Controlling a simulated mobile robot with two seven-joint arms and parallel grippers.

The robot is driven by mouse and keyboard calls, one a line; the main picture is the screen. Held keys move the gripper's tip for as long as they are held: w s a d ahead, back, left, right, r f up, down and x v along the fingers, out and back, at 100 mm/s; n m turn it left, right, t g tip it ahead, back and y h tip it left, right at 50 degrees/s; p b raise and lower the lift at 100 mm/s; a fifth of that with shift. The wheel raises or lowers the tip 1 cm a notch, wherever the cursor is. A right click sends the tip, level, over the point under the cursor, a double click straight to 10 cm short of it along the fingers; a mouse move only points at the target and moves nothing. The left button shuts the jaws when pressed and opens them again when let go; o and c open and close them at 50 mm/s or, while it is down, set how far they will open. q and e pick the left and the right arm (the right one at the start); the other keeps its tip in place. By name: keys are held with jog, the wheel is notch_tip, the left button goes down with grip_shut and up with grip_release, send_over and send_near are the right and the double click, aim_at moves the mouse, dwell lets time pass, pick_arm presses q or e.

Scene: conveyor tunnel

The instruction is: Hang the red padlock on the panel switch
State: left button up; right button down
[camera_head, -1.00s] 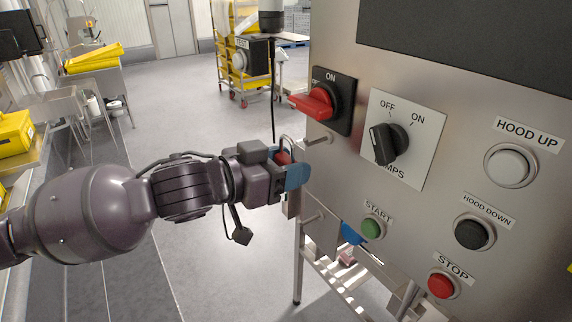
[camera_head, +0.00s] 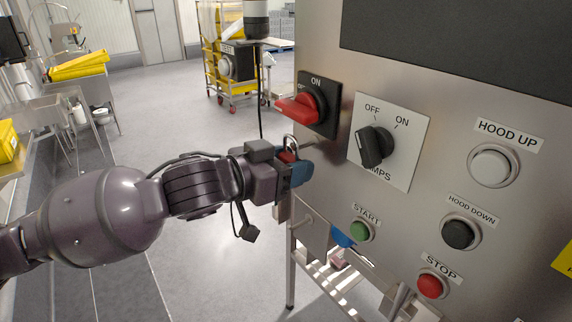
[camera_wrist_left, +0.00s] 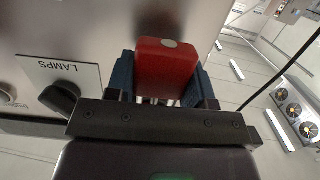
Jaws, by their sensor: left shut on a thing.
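My left gripper (camera_head: 298,168) is shut on the red padlock (camera_head: 286,156). Its silver shackle (camera_head: 291,142) points up, just below the panel switch (camera_head: 305,106), a red rotary handle on a black plate marked ON. In the left wrist view the padlock's red body (camera_wrist_left: 167,68) sits between the blue fingertips. The padlock is close to the panel face; I cannot tell whether it touches anything. The shackle looks apart from the red handle. My right gripper is not in view.
The steel panel (camera_head: 330,180) also carries a black lamps switch (camera_head: 374,147), a green START button (camera_head: 360,231), a white HOOD UP button (camera_head: 491,165), a black HOOD DOWN button (camera_head: 459,234) and a red STOP button (camera_head: 431,286). Open floor lies left of the panel.

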pick_arm(q)
jog(key=shift+x, duration=1.05)
jog(key=shift+r, duration=0.15)
jog(key=shift+f+b, duration=0.35)
jog(key=shift+f, duration=0.5)
jog(key=o, duration=1.3)
jog(key=shift+o, duration=0.2)
jog(key=b+v, duration=0.1)
jog(key=v, duration=0.9)
jog(key=shift+s+a, duration=0.25)
jog(key=shift+a, duration=0.05)
